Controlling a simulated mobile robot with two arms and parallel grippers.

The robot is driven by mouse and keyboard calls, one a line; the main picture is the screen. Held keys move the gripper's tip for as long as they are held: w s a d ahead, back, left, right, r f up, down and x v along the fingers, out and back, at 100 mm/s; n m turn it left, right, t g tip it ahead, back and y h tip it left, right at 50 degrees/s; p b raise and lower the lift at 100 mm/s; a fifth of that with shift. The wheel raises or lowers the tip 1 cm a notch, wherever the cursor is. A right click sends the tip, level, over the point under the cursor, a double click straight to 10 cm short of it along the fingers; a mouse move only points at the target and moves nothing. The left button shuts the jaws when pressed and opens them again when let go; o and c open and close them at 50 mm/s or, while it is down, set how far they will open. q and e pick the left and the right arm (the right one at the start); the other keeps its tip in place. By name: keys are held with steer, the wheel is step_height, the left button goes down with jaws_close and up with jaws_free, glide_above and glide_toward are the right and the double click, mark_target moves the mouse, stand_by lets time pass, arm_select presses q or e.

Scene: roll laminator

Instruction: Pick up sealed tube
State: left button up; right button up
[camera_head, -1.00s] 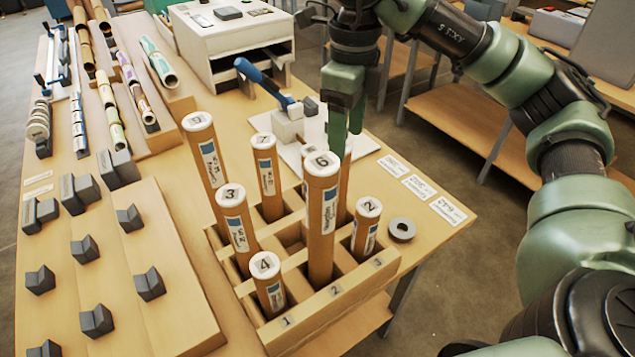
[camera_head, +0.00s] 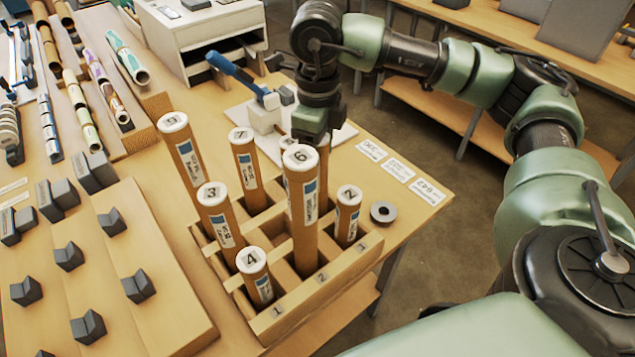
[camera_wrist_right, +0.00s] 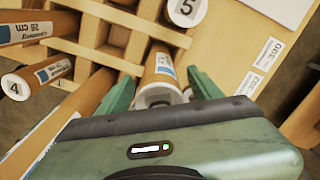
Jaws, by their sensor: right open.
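Several brown cardboard tubes with white numbered caps stand in a wooden rack (camera_head: 290,325). My right gripper (camera_wrist_right: 163,88) is open, with one green finger on each side of a white-capped tube (camera_wrist_right: 160,68) in the right wrist view. No clear contact shows. In the head view this gripper is behind the tall tube 6 (camera_head: 305,215), which hides its fingers and most of the tube behind it (camera_head: 323,170). Tube 2 (camera_head: 346,218), tube 4 (camera_head: 256,278), tube 3 (camera_head: 219,220) and tube 7 (camera_head: 246,165) stand nearby. My left gripper is not in view.
A white device with a blue lever (camera_head: 240,75) stands just behind the rack. A grey ring (camera_head: 383,212) and white label cards (camera_head: 398,170) lie at the right, near the table edge. Grey V-shaped holders (camera_head: 135,285) sit at the left.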

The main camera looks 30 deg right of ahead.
jaws_close()
steer(key=shift+r, duration=0.1)
step_height(320, 180, up, 9)
steer(key=shift+w+f+b, duration=0.1)
steer(key=shift+f+b, duration=0.05)
steer(key=shift+b, duration=0.85)
step_height(320, 180, up, 11)
steer(key=p, duration=0.3)
steer(key=shift+p, duration=0.3)
